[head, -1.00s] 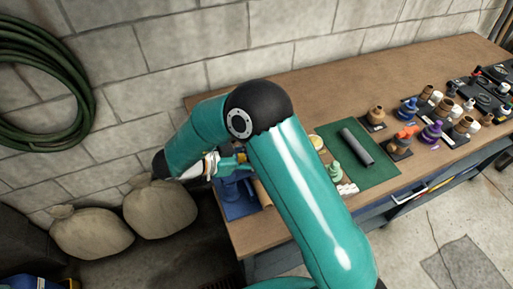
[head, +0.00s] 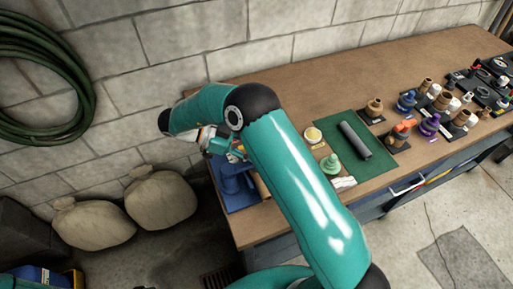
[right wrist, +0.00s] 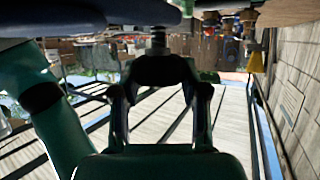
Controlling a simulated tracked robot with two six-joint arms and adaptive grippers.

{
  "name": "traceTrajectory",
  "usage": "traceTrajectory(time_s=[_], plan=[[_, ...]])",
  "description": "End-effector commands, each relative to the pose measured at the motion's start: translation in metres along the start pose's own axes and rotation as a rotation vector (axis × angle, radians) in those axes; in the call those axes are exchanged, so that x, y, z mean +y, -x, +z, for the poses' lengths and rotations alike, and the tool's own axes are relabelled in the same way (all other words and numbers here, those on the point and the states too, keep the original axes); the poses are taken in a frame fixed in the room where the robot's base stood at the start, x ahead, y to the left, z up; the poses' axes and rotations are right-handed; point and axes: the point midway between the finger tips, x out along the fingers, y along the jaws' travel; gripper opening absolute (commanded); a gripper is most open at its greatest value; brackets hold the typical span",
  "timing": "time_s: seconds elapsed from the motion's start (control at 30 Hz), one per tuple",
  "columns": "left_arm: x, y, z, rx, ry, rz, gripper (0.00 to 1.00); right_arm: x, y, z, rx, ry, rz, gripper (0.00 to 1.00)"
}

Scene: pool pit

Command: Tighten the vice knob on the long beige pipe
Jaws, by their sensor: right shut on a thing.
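A blue vice (head: 236,186) stands at the left end of the wooden bench in the head view. A piece of beige pipe (head: 263,187) shows beside it, mostly hidden behind my right arm. My right gripper (head: 237,153) is just above the vice, with the forearm reaching over from above left. In the right wrist view, the gripper (right wrist: 160,65) is shut on a dark piece, which seems to be the vice knob (right wrist: 160,70). A threaded screw (right wrist: 158,41) runs from it to the dark body above. My left gripper is not in view.
A green mat (head: 377,170) with a dark grey cylinder (head: 355,140) lies right of my arm. Several fittings and jars stand farther right. Two sacks (head: 162,197) rest on the floor by the block wall. A green hose (head: 45,75) hangs on the wall.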

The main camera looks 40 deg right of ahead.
Motion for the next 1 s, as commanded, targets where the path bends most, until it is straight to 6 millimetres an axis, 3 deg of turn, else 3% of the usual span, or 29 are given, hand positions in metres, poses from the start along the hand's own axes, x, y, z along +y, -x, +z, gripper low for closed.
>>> traceTrajectory(time_s=[0.33, 0.37, 0.53, 0.83, 1.0], plan=[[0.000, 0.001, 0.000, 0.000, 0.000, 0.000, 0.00, -0.001, 0.001, -0.003, 0.005, -0.004, -0.001, 0.09], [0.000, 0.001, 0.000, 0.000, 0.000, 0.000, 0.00, -0.001, 0.001, -0.003, 0.005, -0.004, -0.001, 0.46], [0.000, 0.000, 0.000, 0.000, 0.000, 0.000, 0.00, 0.000, 0.001, -0.002, 0.003, -0.002, -0.002, 0.71], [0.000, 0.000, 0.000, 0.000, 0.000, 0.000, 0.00, 0.000, 0.001, -0.002, -0.001, 0.001, -0.004, 0.71], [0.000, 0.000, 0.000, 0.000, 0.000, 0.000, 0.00, -0.007, 0.011, -0.015, -0.042, 0.020, -0.054, 0.71]])
